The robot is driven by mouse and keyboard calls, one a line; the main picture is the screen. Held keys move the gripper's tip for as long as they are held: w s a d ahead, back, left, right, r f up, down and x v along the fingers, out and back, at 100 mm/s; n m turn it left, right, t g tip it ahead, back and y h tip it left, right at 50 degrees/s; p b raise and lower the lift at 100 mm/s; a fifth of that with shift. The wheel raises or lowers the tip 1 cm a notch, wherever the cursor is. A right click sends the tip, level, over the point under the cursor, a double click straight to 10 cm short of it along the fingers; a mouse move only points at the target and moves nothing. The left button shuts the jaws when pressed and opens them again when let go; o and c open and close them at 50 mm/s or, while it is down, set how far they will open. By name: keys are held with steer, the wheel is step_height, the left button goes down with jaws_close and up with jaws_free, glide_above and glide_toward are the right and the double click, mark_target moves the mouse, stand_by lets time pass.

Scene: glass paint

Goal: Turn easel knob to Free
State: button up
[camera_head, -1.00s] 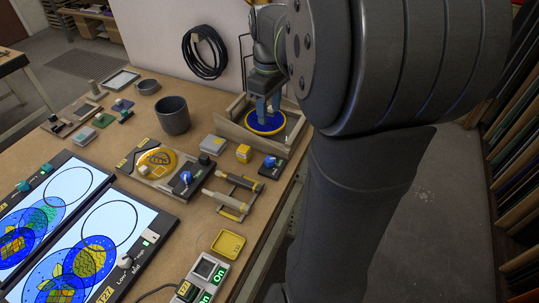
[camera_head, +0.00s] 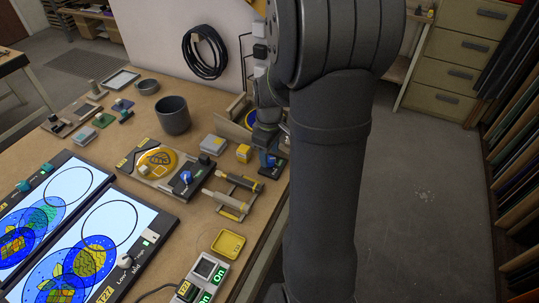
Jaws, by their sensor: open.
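My gripper (camera_head: 266,157), with blue fingertips, is at a small black-based control box (camera_head: 278,173) near the table's right edge. A blue knob stood on this box earlier; now the fingertips cover it. I cannot tell whether they touch it or straddle it. The jaws are open. The box's label is too small to read. The wooden easel (camera_head: 232,107) stands just behind, with a round blue piece on it mostly hidden by my arm. Another blue knob (camera_head: 186,177) sits on a black panel to the left, apart from my gripper.
A yellow block (camera_head: 243,153) and a grey block (camera_head: 214,144) lie close to the left of the gripper. Two handled tools (camera_head: 238,182) lie on a rack in front. A dark cup (camera_head: 173,115) stands further back. A yellow tray (camera_head: 228,242) and light panels fill the front.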

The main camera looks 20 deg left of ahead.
steer(key=shift+f, duration=0.8)
steer(key=c, duration=1)
steer(key=shift+m, duration=0.4)
steer(key=m, duration=0.5)
steer(key=shift+m, duration=0.3)
steer(key=m, duration=0.5)
steer(key=shift+w, duration=0.1)
steer(key=shift+m, duration=0.4)
